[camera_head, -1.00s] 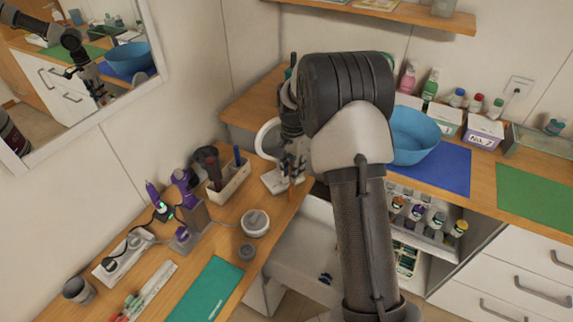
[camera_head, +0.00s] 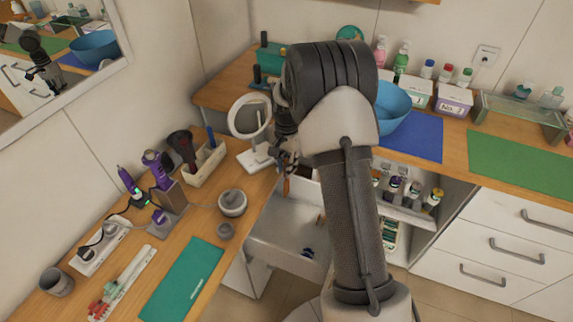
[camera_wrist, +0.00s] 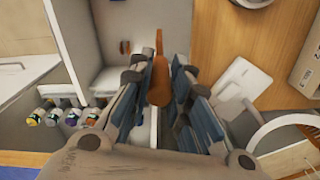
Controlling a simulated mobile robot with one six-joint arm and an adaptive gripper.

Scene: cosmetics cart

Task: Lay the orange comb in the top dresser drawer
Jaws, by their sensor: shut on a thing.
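The orange comb (camera_wrist: 158,78) is between the fingers of my gripper (camera_wrist: 160,95) in the wrist view, with its long end pointing away from the wrist. In the head view only a small orange tip (camera_head: 286,187) shows below my gripper (camera_head: 287,168). My gripper is shut on the comb, above the dresser's right edge near the open drawer. The white top drawer (camera_head: 280,228) is pulled out; it also shows in the wrist view (camera_wrist: 110,82). A few small dark and brown items lie inside it. My arm hides part of the drawer.
A round white mirror (camera_head: 262,158) stands on the dresser just left of my gripper. A blue bowl (camera_head: 392,105) and open bottle shelf (camera_head: 415,205) are to the right.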

